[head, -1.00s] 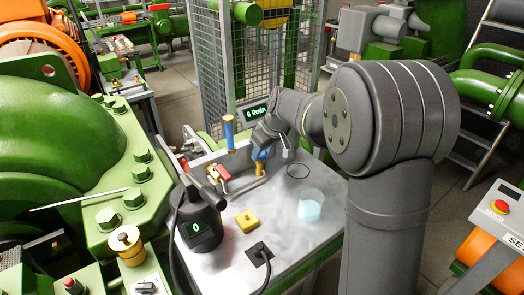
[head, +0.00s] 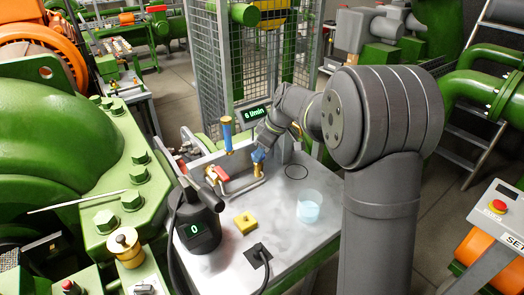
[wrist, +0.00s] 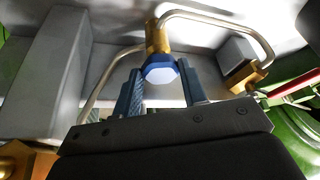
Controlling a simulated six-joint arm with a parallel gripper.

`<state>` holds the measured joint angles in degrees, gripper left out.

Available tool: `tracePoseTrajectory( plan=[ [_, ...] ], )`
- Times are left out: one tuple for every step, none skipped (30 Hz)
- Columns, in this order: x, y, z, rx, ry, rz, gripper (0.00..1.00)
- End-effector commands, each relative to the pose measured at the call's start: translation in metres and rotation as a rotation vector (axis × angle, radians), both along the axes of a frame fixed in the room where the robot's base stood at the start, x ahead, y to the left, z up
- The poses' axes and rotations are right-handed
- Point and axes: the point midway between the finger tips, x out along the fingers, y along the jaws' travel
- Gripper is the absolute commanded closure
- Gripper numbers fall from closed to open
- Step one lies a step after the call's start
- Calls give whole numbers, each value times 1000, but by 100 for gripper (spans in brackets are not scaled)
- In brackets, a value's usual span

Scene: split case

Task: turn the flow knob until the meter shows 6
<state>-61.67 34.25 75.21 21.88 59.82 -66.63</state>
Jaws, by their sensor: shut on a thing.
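The blue flow knob (head: 258,156) sits on brass pipework on the grey bench. In the wrist view the knob (wrist: 162,71) is between the two fingers of my gripper (wrist: 161,82), which is shut on it. In the head view my gripper (head: 265,143) reaches down to the knob from the right and partly hides it. The meter (head: 255,114) behind the knob has a green lit display that appears to read 6 l/min.
A red-handled valve (head: 218,174) and a blue upright tube (head: 227,135) stand left of the knob. A black canister (head: 197,222) showing 0, a yellow block (head: 245,222) and a clear beaker (head: 309,208) stand on the bench (head: 285,235).

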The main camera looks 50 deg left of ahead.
Motion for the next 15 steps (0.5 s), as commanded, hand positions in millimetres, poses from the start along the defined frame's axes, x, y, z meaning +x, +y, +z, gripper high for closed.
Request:
tracePoseTrajectory(
  plan=[
    [0,0,0,0,0,0,84],
    [0,0,0,0,0,-1,84],
    [0,0,0,0,0,-1,84],
    [0,0,0,0,0,-1,84],
    [0,0,0,0,0,-1,84],
    [0,0,0,0,0,-1,54],
    [0,0,0,0,0,-1,48],
    [0,0,0,0,0,-1,42],
    [0,0,0,0,0,-1,40],
    [0,0,0,0,0,-1,40],
    [0,0,0,0,0,-1,40],
    [0,0,0,0,0,-1,40],
    [0,0,0,0,0,-1,40],
    [0,0,0,0,0,-1,40],
    [0,0,0,0,0,-1,40]
  ],
)
